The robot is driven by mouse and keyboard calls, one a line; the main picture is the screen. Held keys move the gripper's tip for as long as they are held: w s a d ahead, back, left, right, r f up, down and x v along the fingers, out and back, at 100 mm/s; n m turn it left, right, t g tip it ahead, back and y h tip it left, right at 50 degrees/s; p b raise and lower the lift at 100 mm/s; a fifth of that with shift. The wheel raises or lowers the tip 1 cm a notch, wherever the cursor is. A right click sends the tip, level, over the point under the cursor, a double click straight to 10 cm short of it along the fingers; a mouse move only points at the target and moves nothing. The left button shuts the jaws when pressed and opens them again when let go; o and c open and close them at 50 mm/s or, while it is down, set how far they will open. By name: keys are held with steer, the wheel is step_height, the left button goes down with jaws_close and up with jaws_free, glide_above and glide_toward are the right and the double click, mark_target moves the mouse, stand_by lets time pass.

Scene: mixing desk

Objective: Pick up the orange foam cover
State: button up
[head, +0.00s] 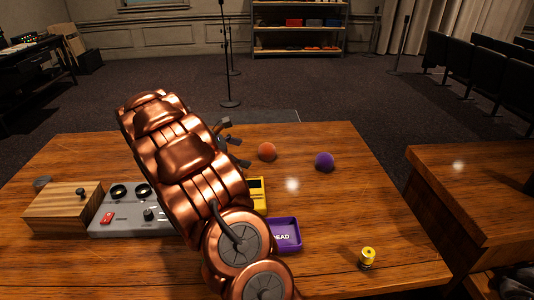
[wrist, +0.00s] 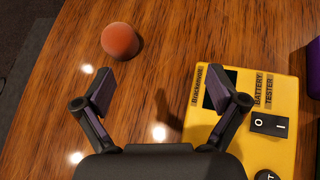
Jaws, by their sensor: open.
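The orange foam cover (head: 267,151) is a small round ball on the wooden table, near its far edge. In the wrist view the orange foam cover (wrist: 119,40) lies beyond my gripper, a little left of centre. My gripper (wrist: 168,92) is open and empty, its two dark fingers spread apart. The cover is not between the fingers; it sits ahead of the left fingertip with a gap. In the head view the gripper fingers (head: 236,143) show partly behind my copper arm, left of the cover.
A yellow battery tester (wrist: 270,120) lies under the right finger. A purple ball (head: 325,161) sits right of the cover. A purple tray (head: 285,234), a grey control box (head: 128,222), a wooden box (head: 60,212) and a small yellow object (head: 367,257) share the table.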

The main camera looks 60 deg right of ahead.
mark_target(260, 150)
steer(key=w+d+f+n, duration=0.1)
steer(key=d, duration=0.1)
steer(key=w+d+f+n+h, duration=0.1)
steer(key=d+f, duration=0.1)
steer(key=d, duration=0.1)
steer(key=w+d+f+n+h+b, duration=0.1)
steer(key=d+f, duration=0.1)
steer(key=d, duration=0.1)
steer(key=shift+w+d+f, duration=0.2)
steer(key=shift+w+d, duration=0.05)
steer(key=shift+w, duration=0.1)
steer(key=shift+p+x, duration=0.7)
steer(key=shift+x, duration=3.1)
steer(key=shift+r, duration=0.1)
steer(key=c, duration=0.8)
